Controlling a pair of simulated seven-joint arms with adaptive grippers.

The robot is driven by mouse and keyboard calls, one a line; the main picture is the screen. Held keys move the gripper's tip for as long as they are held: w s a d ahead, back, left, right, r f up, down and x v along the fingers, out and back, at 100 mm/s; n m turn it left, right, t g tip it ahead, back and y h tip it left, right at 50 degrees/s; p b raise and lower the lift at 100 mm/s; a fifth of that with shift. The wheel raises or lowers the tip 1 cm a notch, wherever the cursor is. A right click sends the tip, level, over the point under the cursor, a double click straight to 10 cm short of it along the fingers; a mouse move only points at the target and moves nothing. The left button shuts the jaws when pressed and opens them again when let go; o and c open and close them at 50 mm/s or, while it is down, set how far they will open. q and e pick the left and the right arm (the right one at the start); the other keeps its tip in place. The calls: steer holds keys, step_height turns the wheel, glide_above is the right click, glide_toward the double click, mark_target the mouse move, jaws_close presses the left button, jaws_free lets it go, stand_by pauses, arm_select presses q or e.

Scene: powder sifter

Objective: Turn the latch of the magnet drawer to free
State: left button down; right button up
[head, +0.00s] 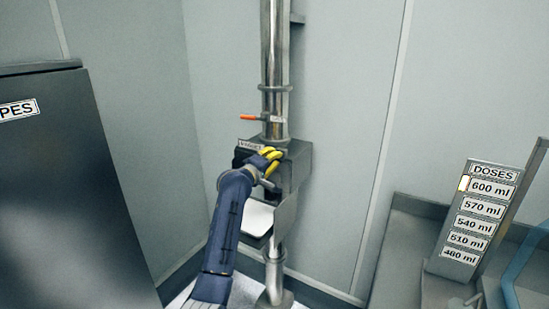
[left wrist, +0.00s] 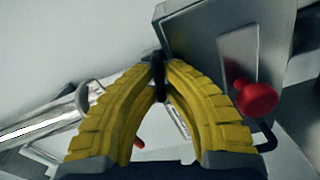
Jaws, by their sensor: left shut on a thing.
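My left gripper (head: 270,158) reaches up to the front of a grey box (head: 298,160) set in a steel pipe; a small label (head: 250,144) sits at its top left edge. In the left wrist view the yellow fingers (left wrist: 160,68) are shut on a thin dark piece (left wrist: 159,83), which looks like the latch. The fingers hide part of it, and I cannot tell how far it is turned. A red knob (left wrist: 257,97) on a metal plate stands right of the fingers, apart from them. My right gripper is not in view.
An orange-handled lever (head: 250,117) sticks out of the pipe (head: 275,55) above the box. A white tray (head: 258,219) is below it. A dark cabinet (head: 70,190) stands at left. A doses board (head: 474,222) stands at right.

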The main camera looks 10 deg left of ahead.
arm_select(q)
steer(key=shift+n, duration=1.7)
steer(key=shift+f, duration=0.1)
steer(key=c, duration=1.5)
jaws_free()
steer(key=v, duration=1.2)
steer(key=shift+a, duration=0.1)
